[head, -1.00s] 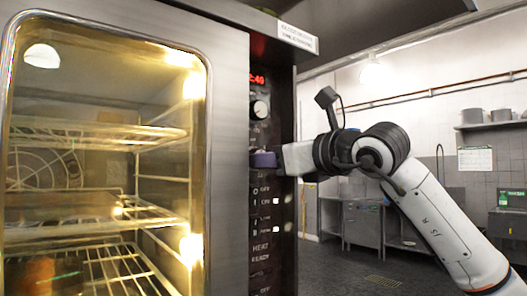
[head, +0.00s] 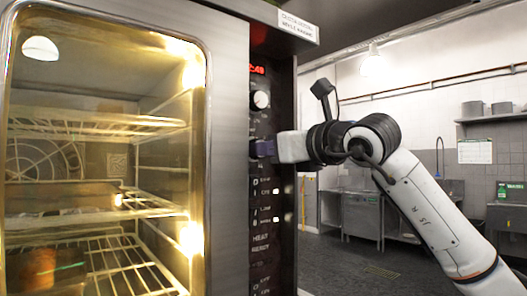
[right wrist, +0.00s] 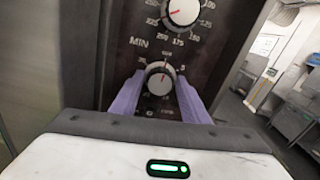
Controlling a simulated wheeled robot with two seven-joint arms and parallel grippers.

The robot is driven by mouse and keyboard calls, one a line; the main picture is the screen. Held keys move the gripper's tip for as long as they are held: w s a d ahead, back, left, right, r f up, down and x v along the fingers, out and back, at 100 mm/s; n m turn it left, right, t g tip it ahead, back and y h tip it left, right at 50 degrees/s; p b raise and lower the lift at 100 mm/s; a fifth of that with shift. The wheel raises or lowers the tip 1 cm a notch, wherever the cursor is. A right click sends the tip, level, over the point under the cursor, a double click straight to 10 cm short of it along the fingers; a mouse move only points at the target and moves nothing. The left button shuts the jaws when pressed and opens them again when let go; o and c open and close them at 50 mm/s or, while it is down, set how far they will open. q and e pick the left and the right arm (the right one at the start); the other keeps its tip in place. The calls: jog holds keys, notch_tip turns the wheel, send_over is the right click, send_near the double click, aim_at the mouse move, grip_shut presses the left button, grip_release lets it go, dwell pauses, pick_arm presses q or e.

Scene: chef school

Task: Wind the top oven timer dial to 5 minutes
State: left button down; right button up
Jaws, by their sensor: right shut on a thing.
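The top oven's black control panel (head: 270,190) is right of its glass door in the head view. The timer dial (right wrist: 160,82), a silver knob with MIN marked beside it, shows in the right wrist view between the purple fingers of my right gripper (right wrist: 158,92). The gripper is shut on this dial. In the head view my right gripper (head: 264,149) is at the panel and hides the dial. The dial's exact setting is too small to read. My left gripper is not in view.
A temperature dial (head: 261,100) sits above the timer dial, below a red digital display (head: 257,70). Lit switches (head: 275,219) are lower on the panel. The closed glass oven door (head: 100,160) is on the left. Open floor lies to the right.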

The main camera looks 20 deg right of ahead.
pick_arm(q)
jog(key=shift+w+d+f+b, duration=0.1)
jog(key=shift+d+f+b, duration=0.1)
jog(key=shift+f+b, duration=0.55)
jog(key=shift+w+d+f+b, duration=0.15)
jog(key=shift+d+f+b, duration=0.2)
jog(key=shift+b, duration=0.6)
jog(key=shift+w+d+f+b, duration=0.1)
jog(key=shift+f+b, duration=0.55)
jog(key=shift+b, duration=0.2)
pick_arm(e)
jog(key=shift+m, duration=4.6)
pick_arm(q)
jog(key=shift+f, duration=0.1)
pick_arm(e)
jog(key=o, duration=0.9)
jog(key=shift+c, duration=0.2)
jog(key=shift+s+d, duration=0.1)
